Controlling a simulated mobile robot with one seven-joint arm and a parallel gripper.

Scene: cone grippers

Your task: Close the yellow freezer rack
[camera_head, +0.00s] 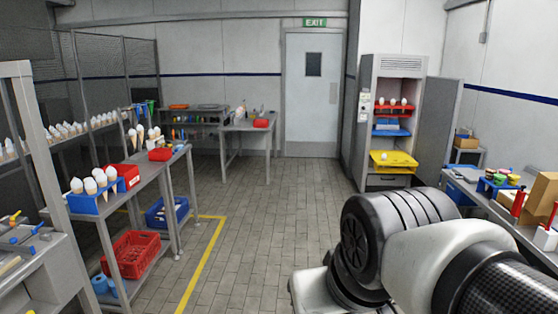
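The freezer cabinet (365,128) stands against the back right wall with its grey door (437,130) swung open to the right. Inside, the yellow rack (394,162) is the lowest of the coloured racks and appears pulled out past the cabinet front. A small white item lies on it. A blue rack (391,132) sits above it, and a red rack (394,108) with white-topped cones is at the top. My arm fills the lower right of the view, across the floor from the freezer. My gripper is not in view.
A bench (480,202) with boxes and cups runs along the right. Work tables (150,172) with cones, red and blue crates line the left. The tiled floor (270,215) between is clear, with a yellow line (202,265) on its left.

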